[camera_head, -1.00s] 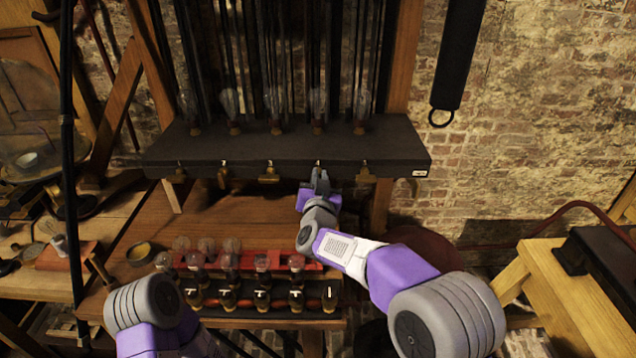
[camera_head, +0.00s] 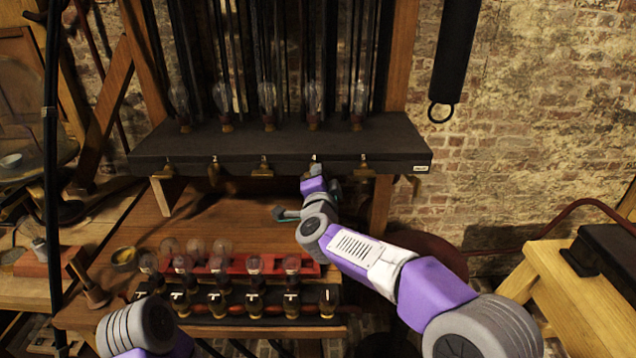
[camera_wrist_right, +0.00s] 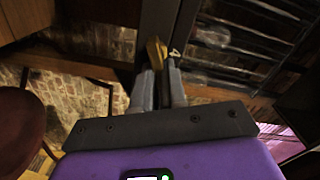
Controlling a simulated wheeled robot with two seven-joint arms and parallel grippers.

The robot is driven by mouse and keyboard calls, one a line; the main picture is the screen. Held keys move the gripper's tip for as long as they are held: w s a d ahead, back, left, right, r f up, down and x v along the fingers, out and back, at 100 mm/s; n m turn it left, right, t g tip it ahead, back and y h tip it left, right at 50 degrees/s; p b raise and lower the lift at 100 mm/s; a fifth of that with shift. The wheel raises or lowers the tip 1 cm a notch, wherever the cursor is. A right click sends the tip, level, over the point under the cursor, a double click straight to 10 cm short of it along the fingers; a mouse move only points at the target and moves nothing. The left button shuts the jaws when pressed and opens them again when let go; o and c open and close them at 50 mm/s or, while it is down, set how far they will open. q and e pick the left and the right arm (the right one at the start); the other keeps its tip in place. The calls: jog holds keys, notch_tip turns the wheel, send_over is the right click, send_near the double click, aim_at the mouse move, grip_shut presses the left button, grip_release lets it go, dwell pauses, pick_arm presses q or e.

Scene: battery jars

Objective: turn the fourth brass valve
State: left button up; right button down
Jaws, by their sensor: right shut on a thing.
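The black shelf (camera_head: 390,146) carries a row of brass valves along its front edge. The fourth valve from the left is mostly hidden behind my right gripper (camera_head: 314,173) in the head view. In the right wrist view, its brass handle (camera_wrist_right: 155,52) lies between the fingertips of my right gripper (camera_wrist_right: 160,76), beside a white label reading 4. The jaws are shut on it. The first (camera_head: 163,171), third (camera_head: 262,168) and fifth (camera_head: 364,167) valves hang free. My left arm shows at the lower left, but its gripper is out of view.
Glass jars (camera_head: 268,100) stand on the shelf above the valves. Below, a red rack (camera_head: 312,268) and a row of dark, T-marked pieces (camera_head: 252,305) stand on the wooden bench (camera_head: 225,225). A wooden table (camera_head: 560,290) is at the right. A brick wall is behind.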

jog(key=shift+f+m+b, duration=0.15)
jog(key=shift+m+b, duration=0.4)
jog(key=shift+m, duration=0.6)
jog(key=shift+f+m+b, duration=0.15)
jog(key=shift+m+b, duration=0.35)
jog(key=shift+m, duration=0.65)
jog(key=c, duration=1.2)
grip_release()
jog(key=s, duration=0.7)
jog(key=shift+s, duration=0.3)
